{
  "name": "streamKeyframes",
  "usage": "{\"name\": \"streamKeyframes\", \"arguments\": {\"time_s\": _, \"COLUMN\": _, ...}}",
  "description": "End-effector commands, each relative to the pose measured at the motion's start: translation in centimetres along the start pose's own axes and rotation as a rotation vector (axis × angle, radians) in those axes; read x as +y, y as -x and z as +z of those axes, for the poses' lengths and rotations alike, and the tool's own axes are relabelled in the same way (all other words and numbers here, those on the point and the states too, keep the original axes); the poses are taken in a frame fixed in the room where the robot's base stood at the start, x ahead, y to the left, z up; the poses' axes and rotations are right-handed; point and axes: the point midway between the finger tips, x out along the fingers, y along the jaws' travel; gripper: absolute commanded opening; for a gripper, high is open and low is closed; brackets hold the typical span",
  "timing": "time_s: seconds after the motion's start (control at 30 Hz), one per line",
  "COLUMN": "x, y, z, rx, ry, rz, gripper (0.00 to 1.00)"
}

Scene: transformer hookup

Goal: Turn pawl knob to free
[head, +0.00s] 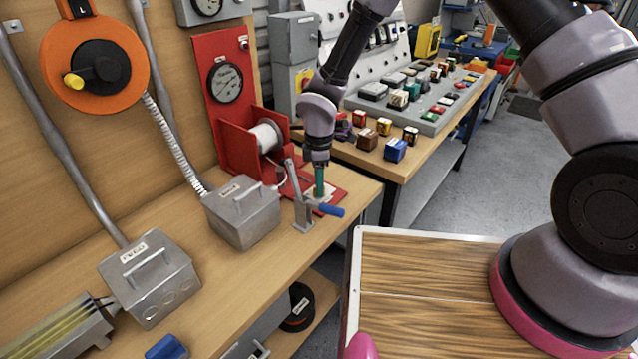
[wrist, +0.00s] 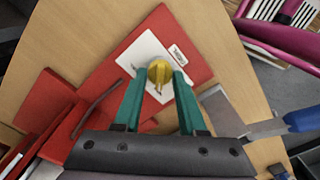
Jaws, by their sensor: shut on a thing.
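The pawl knob (wrist: 159,70) is a small round yellow knob on a white plate (wrist: 147,50), which is fixed to a red base (wrist: 165,22). In the wrist view a narrow yellow part points from the knob down toward my palm. My gripper (wrist: 159,76) has its two green fingers on either side of the knob, shut on it. In the head view my gripper (head: 319,190) points straight down over the red base at the bench end. The knob itself is hidden by the fingers there. The label on the base is too small to read.
A metal lever with a blue handle (head: 330,210) stands close in front of my gripper. A red stand with a wire spool (head: 266,137) and gauge (head: 226,82) is just behind. Grey boxes (head: 243,211) fill the bench to the left. A second table (head: 400,165) holds several coloured blocks.

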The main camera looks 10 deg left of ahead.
Motion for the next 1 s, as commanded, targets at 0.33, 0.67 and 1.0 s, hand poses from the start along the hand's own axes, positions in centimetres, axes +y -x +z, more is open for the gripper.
{"name": "streamKeyframes", "arguments": {"time_s": 0.33, "x": 0.11, "y": 0.09, "z": -0.04, "rx": 0.001, "ry": 0.027, "rz": 0.003, "gripper": 0.0}}
{"name": "streamKeyframes", "arguments": {"time_s": 0.67, "x": 0.1, "y": 0.08, "z": -0.03, "rx": 0.001, "ry": 0.026, "rz": 0.002, "gripper": 0.71}}
{"name": "streamKeyframes", "arguments": {"time_s": 1.0, "x": 0.07, "y": 0.34, "z": -0.02, "rx": 0.001, "ry": 0.025, "rz": 0.002, "gripper": 0.71}}
